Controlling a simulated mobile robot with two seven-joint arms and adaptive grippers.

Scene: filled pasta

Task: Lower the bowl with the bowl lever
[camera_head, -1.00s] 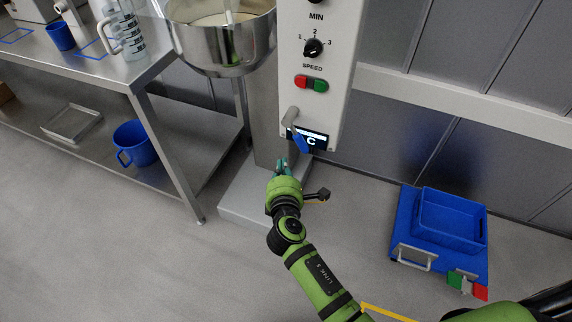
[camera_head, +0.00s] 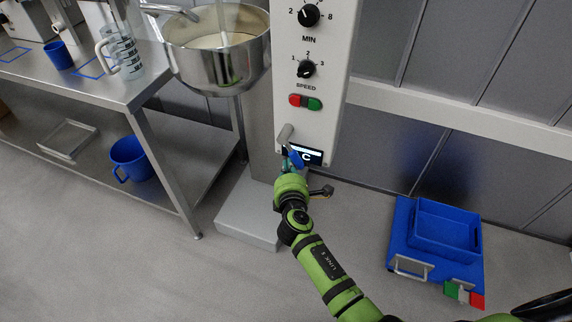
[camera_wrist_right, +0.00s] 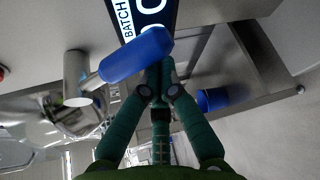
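The bowl lever (camera_head: 295,157) has a blue grip on a grey shaft at the lower front of the mixer column, beside the dark display. In the right wrist view its blue grip (camera_wrist_right: 137,57) lies across the fingertips, with the grey shaft (camera_wrist_right: 76,78) to its left. My right gripper (camera_head: 288,168) is right at the lever from below; its green fingers (camera_wrist_right: 160,70) come together at the tips and appear shut, with the grip beside them, not clearly between them. Contact cannot be told. The steel bowl (camera_head: 240,74) holds pale contents, upper left. My left gripper is out of view.
The mixer column (camera_head: 312,108) carries dials and red and green buttons. Its grey base (camera_head: 245,215) stands on the floor. A steel table (camera_head: 130,90) with a jug (camera_head: 122,55) stands left. A blue crate (camera_head: 445,230) on a blue platform sits at right. Floor between is clear.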

